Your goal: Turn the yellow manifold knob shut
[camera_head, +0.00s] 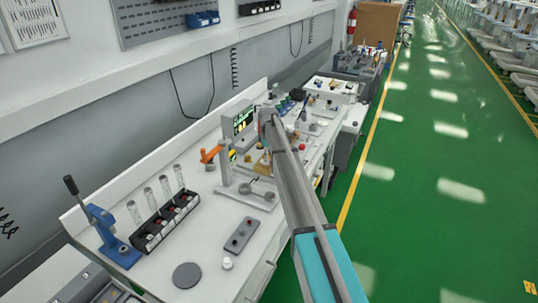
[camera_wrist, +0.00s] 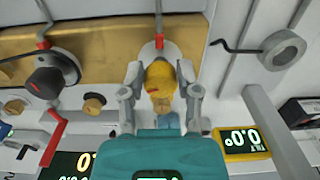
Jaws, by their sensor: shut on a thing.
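The yellow manifold knob (camera_wrist: 158,76) is in the upper middle of the wrist view, between the two grey fingers of my gripper (camera_wrist: 160,85). The fingers touch its left and right sides and are shut on it. The knob has a small red mark on its face. A grey pipe with a red collar (camera_wrist: 159,41) runs up behind it. In the camera_head view my arm (camera_head: 290,175) reaches over the workbench, and I cannot make out the knob or the fingertips there.
A black knob (camera_wrist: 47,80) and a red lever (camera_wrist: 54,138) are to the left, and a grey round fitting (camera_wrist: 282,49) to the right. A yellow-framed display (camera_wrist: 241,143) is below right. On the bench stand a blue lever press (camera_head: 105,235) and a black rack (camera_head: 165,222).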

